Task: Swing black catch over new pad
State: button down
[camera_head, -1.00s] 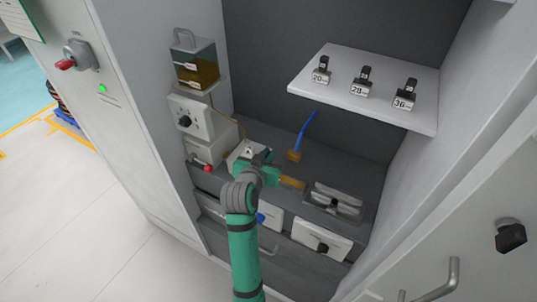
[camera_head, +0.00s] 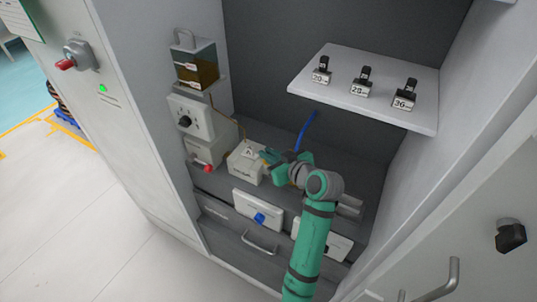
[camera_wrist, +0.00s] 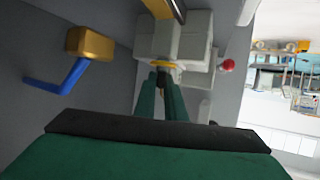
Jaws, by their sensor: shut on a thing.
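My gripper (camera_head: 267,156) reaches left from the arm to the right side of a white block unit (camera_head: 243,166) on the cabinet shelf. In the wrist view its two green fingers (camera_wrist: 162,80) are close together at the grey-white unit (camera_wrist: 180,45). They are shut on a small yellowish piece (camera_wrist: 165,65) at their tips, mostly hidden; I take this for the pad, but cannot be sure. A dark bar with a tan edge (camera_wrist: 168,9) at the top of the wrist view may be the black catch. I cannot make out the catch in the head view.
A blue lever (camera_head: 306,130) stands behind my gripper; in the wrist view its yellow base block (camera_wrist: 90,42) shows left. A red knob (camera_head: 207,169) is left of the unit. A shelf with tagged weights (camera_head: 360,90) hangs above right.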

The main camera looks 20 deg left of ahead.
jog(key=n+g+y, duration=0.1)
jog(key=n+g, duration=0.4)
jog(key=shift+g+y, duration=0.3)
jog(key=shift+y, duration=0.1)
jog(key=shift+f, duration=0.1)
jog(key=c, duration=1.8)
grip_release()
jog(key=shift+w, duration=0.1)
jog(key=shift+d, duration=0.25)
jog(key=v, duration=1)
jog(key=shift+w+d, duration=0.1)
jog(key=shift+d, duration=0.05)
